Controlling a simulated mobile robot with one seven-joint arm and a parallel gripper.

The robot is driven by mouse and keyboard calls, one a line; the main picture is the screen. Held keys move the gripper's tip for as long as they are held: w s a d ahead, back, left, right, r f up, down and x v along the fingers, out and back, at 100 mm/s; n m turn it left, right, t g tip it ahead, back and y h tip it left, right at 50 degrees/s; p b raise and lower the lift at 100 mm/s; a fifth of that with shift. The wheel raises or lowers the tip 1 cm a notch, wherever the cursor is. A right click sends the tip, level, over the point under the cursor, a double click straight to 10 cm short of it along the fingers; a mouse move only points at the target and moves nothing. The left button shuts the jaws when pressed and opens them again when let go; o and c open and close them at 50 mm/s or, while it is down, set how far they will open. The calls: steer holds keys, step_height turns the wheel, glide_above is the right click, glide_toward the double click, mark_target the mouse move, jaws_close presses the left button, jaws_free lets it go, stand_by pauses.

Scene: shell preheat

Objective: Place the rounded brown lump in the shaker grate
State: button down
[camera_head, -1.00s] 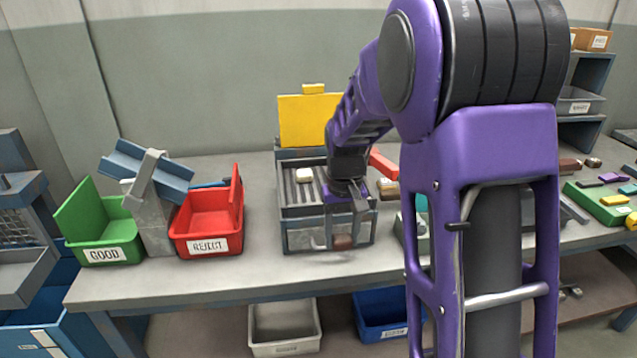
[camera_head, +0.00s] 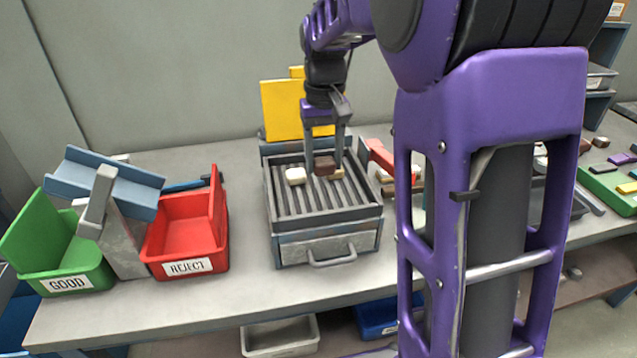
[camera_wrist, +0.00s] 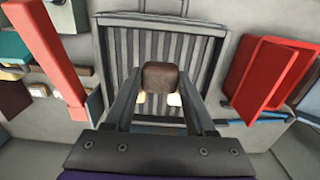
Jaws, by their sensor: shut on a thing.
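The rounded brown lump (camera_head: 324,166) is between the fingers of my gripper (camera_head: 325,160), which is shut on it. It also shows in the wrist view (camera_wrist: 160,77), with a finger on either side. The shaker grate (camera_head: 300,203) is a grey slatted tray in a box frame on the bench, with a drawer handle in front. The lump is over the back middle part of the grate; I cannot tell whether it touches the slats. A cream lump (camera_head: 295,176) lies on the grate left of it. A tan lump (camera_head: 337,173) shows just right of it, partly hidden.
A red REJECT bin (camera_head: 190,232) and a green GOOD bin (camera_head: 60,258) stand left of the shaker. A yellow panel (camera_head: 282,110) rises behind the grate. A red bar (camera_head: 380,157) and small blocks lie to the right.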

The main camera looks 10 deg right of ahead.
mark_target(324, 161)
step_height(324, 161, down, 8)
steer(key=shift+r+b, duration=0.1)
steer(key=shift+b, duration=0.5)
steer(key=shift+c, duration=1.2)
jaws_free()
step_height(324, 161, up, 12)
steer(key=shift+s+p, duration=0.1)
steer(key=shift+p, duration=1)
